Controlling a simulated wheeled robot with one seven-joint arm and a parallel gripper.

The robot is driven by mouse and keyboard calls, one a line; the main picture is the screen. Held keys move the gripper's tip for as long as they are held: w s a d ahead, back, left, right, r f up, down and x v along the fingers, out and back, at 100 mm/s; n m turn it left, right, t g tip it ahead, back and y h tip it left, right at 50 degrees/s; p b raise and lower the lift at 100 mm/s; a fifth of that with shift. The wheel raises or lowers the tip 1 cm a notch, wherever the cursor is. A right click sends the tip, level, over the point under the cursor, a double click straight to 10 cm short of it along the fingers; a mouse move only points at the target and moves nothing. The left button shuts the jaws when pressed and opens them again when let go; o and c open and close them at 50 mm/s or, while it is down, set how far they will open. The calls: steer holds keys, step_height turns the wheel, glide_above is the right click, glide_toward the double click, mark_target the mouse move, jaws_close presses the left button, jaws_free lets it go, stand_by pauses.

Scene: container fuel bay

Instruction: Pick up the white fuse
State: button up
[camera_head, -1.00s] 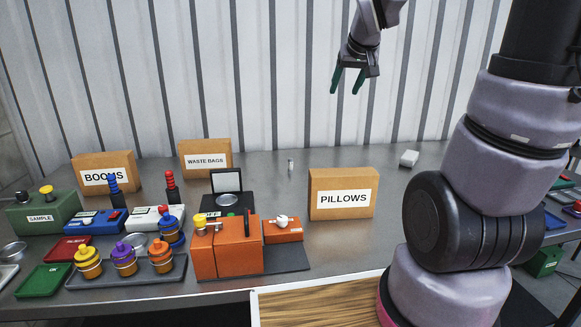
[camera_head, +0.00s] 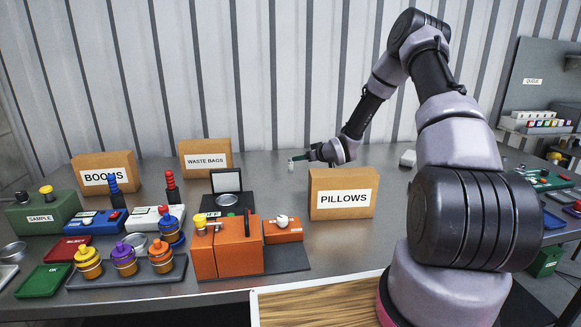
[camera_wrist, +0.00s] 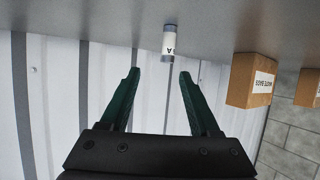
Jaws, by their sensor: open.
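The white fuse (camera_head: 291,167) is a small upright cylinder on the grey table, behind the gap between the waste bags box and the pillows box. In the wrist view the white fuse (camera_wrist: 169,42) has grey ends and dark lettering. My gripper (camera_head: 299,157) is low over the table, just right of the fuse, pointing left. In the wrist view my gripper (camera_wrist: 159,74) has its two green fingers spread and empty. The fuse lies just beyond the fingertips, roughly between their lines, slightly to the right.
The pillows box (camera_head: 343,193) stands in front of my forearm. The waste bags box (camera_head: 205,154) is left of the fuse, with a black open-lidded device (camera_head: 226,190) in front. An orange unit (camera_head: 228,247) sits nearer. A corrugated wall (camera_head: 270,70) closes the back.

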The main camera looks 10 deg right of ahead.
mark_target(292, 162)
steer(key=shift+w+a+f, duration=0.15)
steer(key=shift+f, duration=0.25)
steer(key=shift+w+a+f, duration=0.1)
steer(key=shift+a+f, duration=0.05)
steer(key=shift+f, duration=0.25)
steer(key=x, duration=0.6)
steer(key=shift+s+a, duration=0.15)
steer(key=shift+a, duration=0.3)
steer(key=shift+w+a+f, duration=0.15)
steer(key=shift+w+f, duration=0.1)
steer(key=shift+w, duration=0.2)
jaws_close()
